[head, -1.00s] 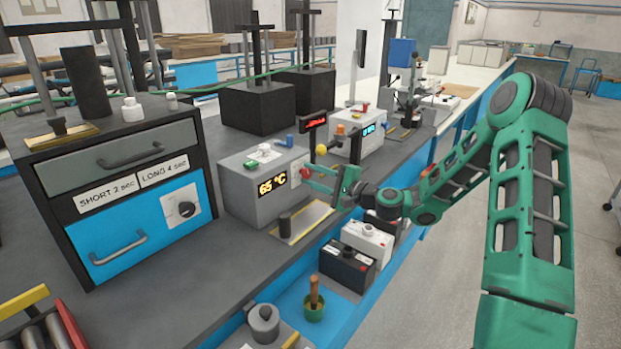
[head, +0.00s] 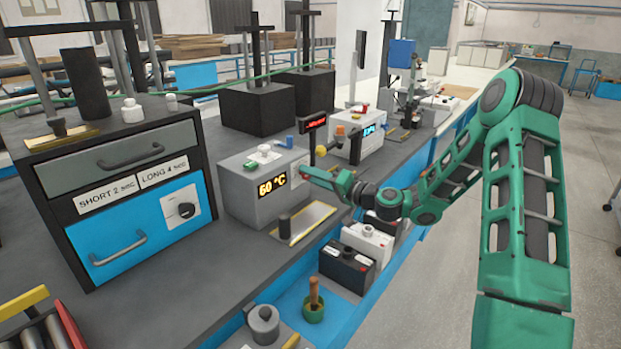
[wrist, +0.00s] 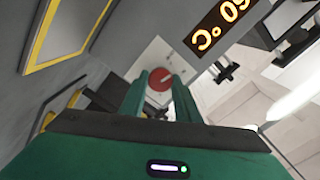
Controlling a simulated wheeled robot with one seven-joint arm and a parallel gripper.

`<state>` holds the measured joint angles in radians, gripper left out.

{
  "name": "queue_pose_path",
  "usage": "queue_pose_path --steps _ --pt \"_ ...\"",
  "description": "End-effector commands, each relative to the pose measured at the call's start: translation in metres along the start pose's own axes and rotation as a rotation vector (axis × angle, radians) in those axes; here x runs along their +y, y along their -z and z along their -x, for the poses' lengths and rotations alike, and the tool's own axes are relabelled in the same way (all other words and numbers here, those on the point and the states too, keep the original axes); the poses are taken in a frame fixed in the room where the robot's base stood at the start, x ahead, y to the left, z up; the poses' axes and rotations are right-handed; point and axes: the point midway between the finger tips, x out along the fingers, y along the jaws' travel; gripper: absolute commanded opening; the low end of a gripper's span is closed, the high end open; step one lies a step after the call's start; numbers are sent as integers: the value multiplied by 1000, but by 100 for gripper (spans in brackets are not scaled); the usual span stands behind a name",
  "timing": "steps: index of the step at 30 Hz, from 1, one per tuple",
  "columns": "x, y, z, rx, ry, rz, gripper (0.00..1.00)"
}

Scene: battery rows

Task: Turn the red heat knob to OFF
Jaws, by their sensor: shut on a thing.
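The red heat knob (wrist: 160,79) sits on a pale round-marked plate on the heater's side, between my fingertips in the wrist view. My gripper (wrist: 159,86) is shut on it. In the head view, my gripper (head: 308,174) reaches the right side of the grey heater box (head: 248,203), and only a little red shows at the fingertips. The orange display (head: 272,186) on the box reads 60 °C; it also shows rotated in the wrist view (wrist: 220,25). The knob's pointer and its OFF mark cannot be made out.
A post with a red display (head: 314,121) stands close behind my gripper. A yellow-edged plate (head: 312,220) lies in front of the heater. Batteries (head: 347,268) stand on the lower blue shelf below my wrist. The floor at right is open.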

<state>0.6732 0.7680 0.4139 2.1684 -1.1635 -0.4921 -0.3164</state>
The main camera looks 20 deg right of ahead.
Motion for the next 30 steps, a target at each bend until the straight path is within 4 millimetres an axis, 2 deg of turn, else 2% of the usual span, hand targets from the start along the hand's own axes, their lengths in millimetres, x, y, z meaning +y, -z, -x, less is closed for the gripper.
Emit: queue_pose_path --steps 12,29,30 --pt "5 -4 2 -10 -10 195 7" --pt "5 -4 2 -9 -11 226 7" --pt "5 -4 2 -9 -11 226 34"
